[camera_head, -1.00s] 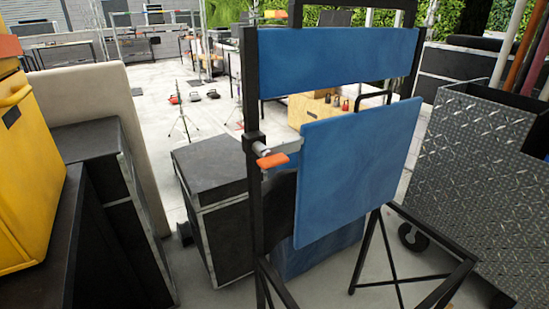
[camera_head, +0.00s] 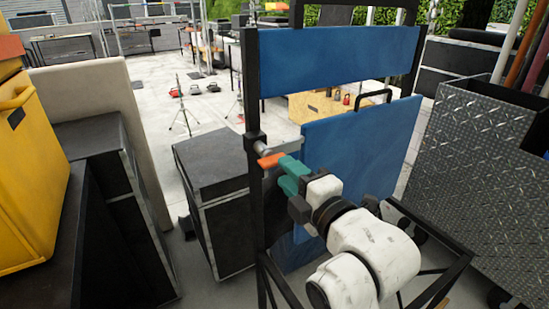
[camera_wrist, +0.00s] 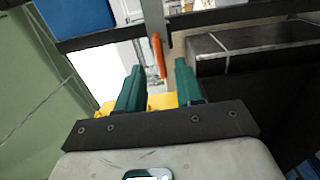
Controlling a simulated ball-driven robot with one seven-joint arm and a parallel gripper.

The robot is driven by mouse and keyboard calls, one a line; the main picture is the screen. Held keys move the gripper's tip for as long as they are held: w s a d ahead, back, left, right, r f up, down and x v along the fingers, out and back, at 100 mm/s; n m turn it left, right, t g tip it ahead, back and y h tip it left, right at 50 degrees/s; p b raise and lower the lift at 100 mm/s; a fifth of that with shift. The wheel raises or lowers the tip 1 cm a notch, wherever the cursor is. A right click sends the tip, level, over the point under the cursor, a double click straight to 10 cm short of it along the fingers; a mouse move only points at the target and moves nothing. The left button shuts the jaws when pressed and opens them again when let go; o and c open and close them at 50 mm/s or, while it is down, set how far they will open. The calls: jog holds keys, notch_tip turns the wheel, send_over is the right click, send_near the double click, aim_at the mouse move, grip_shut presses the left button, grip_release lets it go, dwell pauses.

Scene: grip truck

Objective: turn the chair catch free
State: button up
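The chair catch (camera_head: 285,151) is a grey metal bar with an orange-tipped lever (camera_head: 269,160), mounted on the chair's left black post beside the blue folded panel (camera_head: 365,140). In the wrist view the orange lever (camera_wrist: 158,56) hangs down from the grey bar (camera_wrist: 154,18). My gripper (camera_head: 283,172) has teal fingers and is just right of and below the orange lever. In the wrist view my gripper (camera_wrist: 159,64) is open, and the lever's end shows in the gap between the fingertips. I cannot tell whether either finger touches it. Nothing is held.
The chair's black post (camera_head: 253,110) stands close to my gripper on the left. A black case (camera_head: 215,185) is behind it. A diamond-plate cart (camera_head: 480,170) stands on the right and a yellow case (camera_head: 25,190) on the left. Pale floor lies open further back.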

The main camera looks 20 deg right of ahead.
aim_at(275, 159)
jog(key=w, duration=0.4)
jog(key=w+a, duration=0.1)
jog(key=shift+w+p, duration=0.35)
jog(key=shift+w, duration=0.05)
grip_shut()
